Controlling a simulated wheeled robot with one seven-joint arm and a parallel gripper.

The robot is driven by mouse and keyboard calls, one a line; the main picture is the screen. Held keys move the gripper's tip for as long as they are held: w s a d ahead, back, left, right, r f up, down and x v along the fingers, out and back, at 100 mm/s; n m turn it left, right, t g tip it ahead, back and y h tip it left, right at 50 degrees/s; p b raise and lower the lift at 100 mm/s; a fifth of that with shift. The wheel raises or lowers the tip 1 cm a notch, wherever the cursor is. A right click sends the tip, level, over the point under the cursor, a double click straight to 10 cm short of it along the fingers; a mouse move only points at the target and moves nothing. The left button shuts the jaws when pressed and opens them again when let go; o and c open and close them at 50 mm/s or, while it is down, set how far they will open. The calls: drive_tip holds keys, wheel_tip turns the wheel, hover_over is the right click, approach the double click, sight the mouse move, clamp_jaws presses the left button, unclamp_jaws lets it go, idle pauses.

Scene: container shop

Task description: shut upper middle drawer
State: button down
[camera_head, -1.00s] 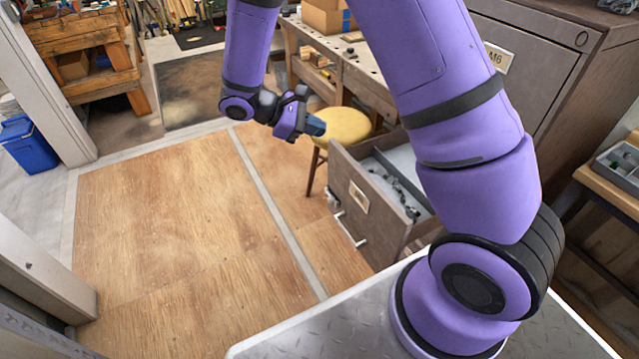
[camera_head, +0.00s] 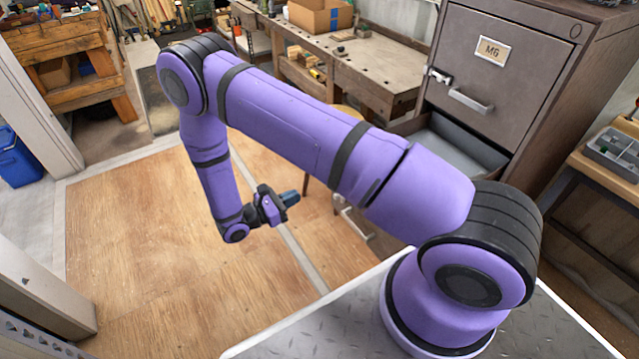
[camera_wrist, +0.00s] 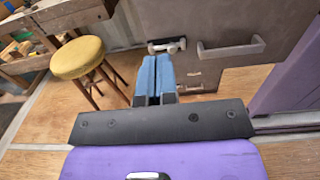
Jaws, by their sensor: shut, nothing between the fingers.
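A grey metal cabinet (camera_head: 515,85) labelled M6 stands at the right in the head view. Its top drawer front, with label, lock and handle (camera_head: 470,103), is flush. The drawer below it (camera_head: 455,150) stands pulled out; my arm hides its front panel and much of its inside, but its handle (camera_head: 355,222) shows below my arm. My gripper (camera_head: 290,197) is shut and empty, to the left of that drawer and apart from it. In the wrist view, the blue fingertips (camera_wrist: 155,65) point toward a grey front with a handle (camera_wrist: 232,48).
A yellow stool (camera_wrist: 78,57) stands left of the fingers in the wrist view. A workbench (camera_head: 350,75) with a cardboard box (camera_head: 318,14) is behind. A side table with a grey tray (camera_head: 615,155) is at the right. The wooden floor (camera_head: 150,240) at the left is clear.

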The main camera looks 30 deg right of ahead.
sight(419, 138)
drive_tip(key=d, duration=1.3)
drive_tip(key=shift+w+d, duration=0.25)
drive_tip(key=shift+d, duration=0.15)
drive_tip(key=d, duration=2.3)
drive_tip(key=w+d, duration=0.1)
drive_tip(key=d, duration=1.1)
drive_tip(key=shift+w, duration=0.1)
drive_tip(key=shift+d, duration=0.65)
drive_tip(key=shift+d+r, duration=0.15)
drive_tip(key=shift+d, duration=0.05)
drive_tip(key=shift+d, duration=0.1)
drive_tip(key=shift+r, duration=0.1)
drive_tip(key=shift+w+a, duration=0.1)
drive_tip(key=shift+a, duration=0.35)
drive_tip(key=a, duration=1.3)
drive_tip(key=shift+s+a+f, duration=0.2)
drive_tip(key=shift+s+a, duration=0.15)
drive_tip(key=shift+a, duration=0.05)
